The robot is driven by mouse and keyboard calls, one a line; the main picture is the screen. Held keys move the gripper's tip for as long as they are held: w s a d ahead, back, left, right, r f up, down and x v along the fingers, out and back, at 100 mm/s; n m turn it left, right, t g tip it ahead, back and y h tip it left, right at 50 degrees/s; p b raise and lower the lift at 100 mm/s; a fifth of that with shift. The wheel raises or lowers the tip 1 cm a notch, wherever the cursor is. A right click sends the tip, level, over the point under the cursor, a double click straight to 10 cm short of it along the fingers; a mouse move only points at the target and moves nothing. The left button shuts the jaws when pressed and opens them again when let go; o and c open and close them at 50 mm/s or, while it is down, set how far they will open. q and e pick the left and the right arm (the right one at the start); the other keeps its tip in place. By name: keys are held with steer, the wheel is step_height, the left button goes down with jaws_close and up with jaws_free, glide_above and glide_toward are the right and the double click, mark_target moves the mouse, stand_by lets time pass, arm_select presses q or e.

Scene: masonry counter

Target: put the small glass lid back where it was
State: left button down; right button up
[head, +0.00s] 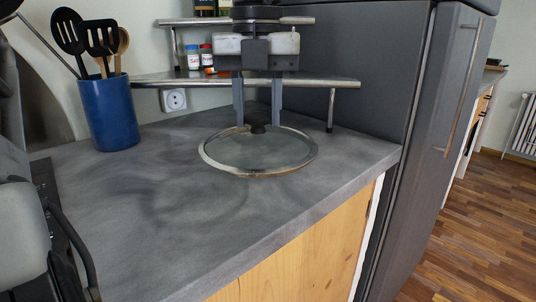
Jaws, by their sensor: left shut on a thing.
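The small glass lid (258,153) is round and clear, with a metal rim and a dark knob (257,128). It is level over the grey counter near its back right part. My left gripper (258,118) points down from above, with one finger on each side of the knob, and is shut on the lid. I cannot tell whether the rim touches the counter or hangs just above it. My right gripper is not in view.
A blue utensil holder (108,112) with spoons stands at the back left. A corner shelf (310,82) with spice jars (193,57) is behind the gripper. A dark fridge (365,70) borders the right. The counter's middle (150,215) is clear.

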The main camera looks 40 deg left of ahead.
mark_target(267, 131)
arm_select(q)
steer(key=w+a+f, duration=0.1)
steer(key=f, duration=0.1)
steer(key=w+a+f, duration=0.1)
steer(key=w+f, duration=0.1)
steer(key=w+a+f, duration=0.1)
steer(key=w+f, duration=0.1)
steer(key=shift+w+a+f, duration=0.2)
steer(key=shift+w+f, duration=0.15)
steer(key=shift+f, duration=0.1)
steer(key=shift+f+b, duration=0.5)
steer(key=shift+f, duration=0.85)
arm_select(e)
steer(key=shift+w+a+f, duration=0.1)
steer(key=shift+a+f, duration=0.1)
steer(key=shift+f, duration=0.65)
arm_select(q)
steer(key=shift+f, duration=0.1)
steer(key=c, duration=0.9)
jaws_free()
steer(key=shift+s, duration=0.1)
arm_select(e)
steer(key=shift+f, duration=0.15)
